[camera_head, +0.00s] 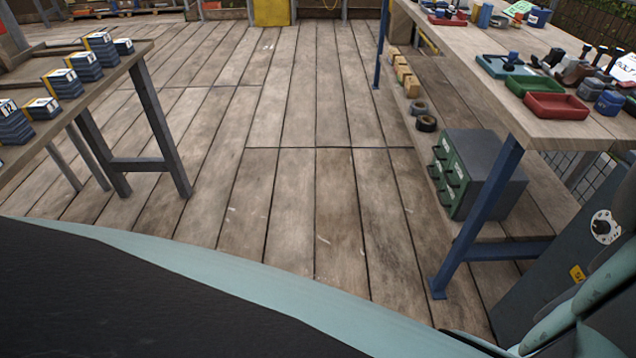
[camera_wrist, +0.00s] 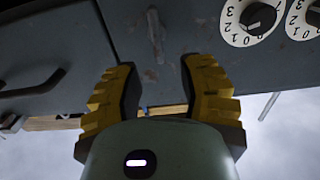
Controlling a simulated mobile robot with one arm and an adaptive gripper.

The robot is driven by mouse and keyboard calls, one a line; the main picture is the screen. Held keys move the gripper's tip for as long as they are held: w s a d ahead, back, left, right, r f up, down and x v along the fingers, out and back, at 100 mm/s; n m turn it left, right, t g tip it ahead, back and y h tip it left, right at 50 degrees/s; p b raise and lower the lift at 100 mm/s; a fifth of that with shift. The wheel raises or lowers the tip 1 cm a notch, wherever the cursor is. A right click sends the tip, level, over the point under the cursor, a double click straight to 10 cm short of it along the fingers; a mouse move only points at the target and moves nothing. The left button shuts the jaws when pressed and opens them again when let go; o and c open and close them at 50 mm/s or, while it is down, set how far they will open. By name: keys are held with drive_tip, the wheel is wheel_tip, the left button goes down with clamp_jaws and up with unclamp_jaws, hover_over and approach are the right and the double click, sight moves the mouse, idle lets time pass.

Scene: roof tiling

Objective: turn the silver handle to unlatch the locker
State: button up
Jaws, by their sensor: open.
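The grey locker (camera_head: 560,262) stands at the right edge of the head view, with a round white dial on its face. In the wrist view its grey front (camera_wrist: 75,50) fills the upper half. A slim upright grey piece (camera_wrist: 155,35), likely the silver handle, shows faintly at the top middle, among rust-coloured marks. My gripper (camera_wrist: 163,68) is open with its yellow fingers spread. Nothing shows held between them. The grey piece lies beyond the fingertips, roughly in line with the gap. I cannot tell the distance. My gripper is not visible in the head view.
Two numbered dials (camera_wrist: 258,16) sit at the upper right in the wrist view, and a dark bar handle (camera_wrist: 35,85) at left. In the head view, a workbench (camera_head: 560,130) with trays stands beside the locker. A tile table (camera_head: 95,85) is at left. The middle floor is clear.

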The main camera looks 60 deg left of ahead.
drive_tip(key=shift+b+x, duration=0.35)
drive_tip(key=shift+x, duration=1.9)
drive_tip(key=shift+o, duration=0.4)
clamp_jaws()
